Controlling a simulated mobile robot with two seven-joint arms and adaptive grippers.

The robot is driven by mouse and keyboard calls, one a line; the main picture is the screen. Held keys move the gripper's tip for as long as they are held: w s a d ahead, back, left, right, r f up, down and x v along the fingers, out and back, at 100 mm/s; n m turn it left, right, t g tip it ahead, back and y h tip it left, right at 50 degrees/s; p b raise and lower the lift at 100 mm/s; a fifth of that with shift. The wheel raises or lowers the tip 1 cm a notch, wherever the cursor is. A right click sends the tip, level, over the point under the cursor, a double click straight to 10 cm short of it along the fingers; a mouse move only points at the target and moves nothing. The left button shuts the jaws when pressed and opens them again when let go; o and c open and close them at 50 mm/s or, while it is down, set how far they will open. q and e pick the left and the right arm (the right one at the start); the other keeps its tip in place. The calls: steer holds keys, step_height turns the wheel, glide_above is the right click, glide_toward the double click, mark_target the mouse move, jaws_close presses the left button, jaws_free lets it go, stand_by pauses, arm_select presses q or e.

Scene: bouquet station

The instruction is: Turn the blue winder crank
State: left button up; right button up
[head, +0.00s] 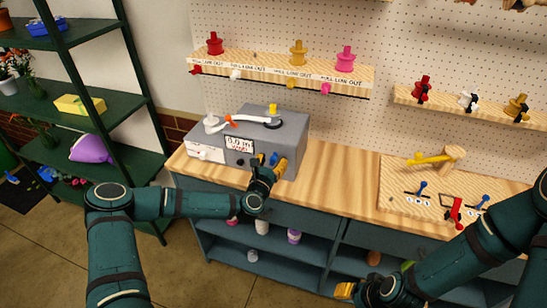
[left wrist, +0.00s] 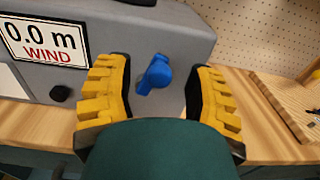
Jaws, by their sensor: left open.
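The blue winder crank (left wrist: 155,73) sticks out of the front face of a grey winder box (head: 290,130). The crank also shows in the head view (head: 274,158), partly among my fingers. My left gripper (head: 267,164) is open in front of that face. In the left wrist view its yellow fingers (left wrist: 158,90) stand on either side of the crank, with a gap on each side. The box's label (left wrist: 43,42) reads 0.0 m WIND. My right gripper (head: 346,290) is low at the right, mostly hidden by its own arm; its jaw state is unclear.
The wooden counter (head: 335,165) is bare right of the box. A wooden board (head: 400,200) there carries a yellow mallet-like handle (head: 435,158) and small blue and red levers. Ribbon shelves (head: 290,75) hang above. A green shelf rack (head: 75,45) stands at the left.

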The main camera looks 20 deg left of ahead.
arm_select(q)
steer(key=shift+w+d, duration=0.1)
steer(key=shift+w, duration=0.7)
jaws_close()
